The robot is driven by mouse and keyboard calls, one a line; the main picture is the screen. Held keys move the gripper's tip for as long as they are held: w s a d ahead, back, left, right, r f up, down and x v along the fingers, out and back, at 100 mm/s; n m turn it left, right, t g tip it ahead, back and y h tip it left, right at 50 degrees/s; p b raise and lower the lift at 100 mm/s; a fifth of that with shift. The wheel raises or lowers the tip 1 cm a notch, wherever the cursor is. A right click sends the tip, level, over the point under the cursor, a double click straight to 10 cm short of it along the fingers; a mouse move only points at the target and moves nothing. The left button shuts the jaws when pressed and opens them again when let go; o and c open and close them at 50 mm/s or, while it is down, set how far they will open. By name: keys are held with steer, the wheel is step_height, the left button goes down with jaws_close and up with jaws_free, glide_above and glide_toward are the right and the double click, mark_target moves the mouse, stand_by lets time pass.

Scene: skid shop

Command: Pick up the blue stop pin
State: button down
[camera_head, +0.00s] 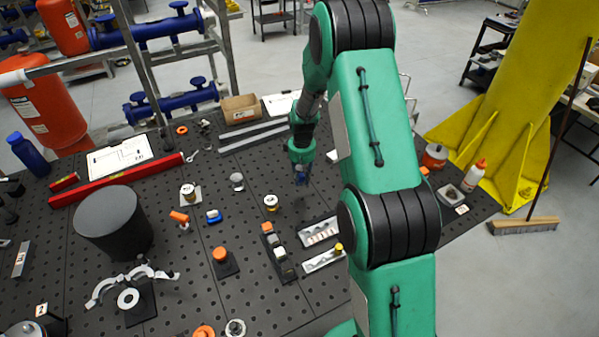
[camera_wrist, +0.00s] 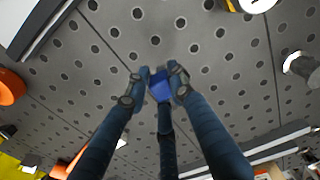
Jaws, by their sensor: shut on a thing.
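My gripper (camera_head: 301,177) hangs over the perforated black table in the head view. In the wrist view my gripper's fingertips (camera_wrist: 158,84) are closed on the blue stop pin (camera_wrist: 161,91). Only the pin's blue end shows clearly between the fingers. Bare table holes lie behind it, and a shadow falls below the gripper in the head view, so the pin seems held above the surface.
A small blue item (camera_head: 213,216), a dark cylinder (camera_head: 113,222), a dark block row (camera_head: 278,252) and metal trays (camera_head: 322,232) are nearby. A long red level (camera_head: 116,180) lies at left.

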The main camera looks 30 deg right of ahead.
steer(key=shift+s+a+r, duration=0.1)
steer(key=shift+s+a, duration=0.05)
steer(key=shift+s, duration=0.45)
steer(key=shift+s+a, duration=0.1)
steer(key=shift+s, duration=0.45)
steer(key=shift+d, duration=0.1)
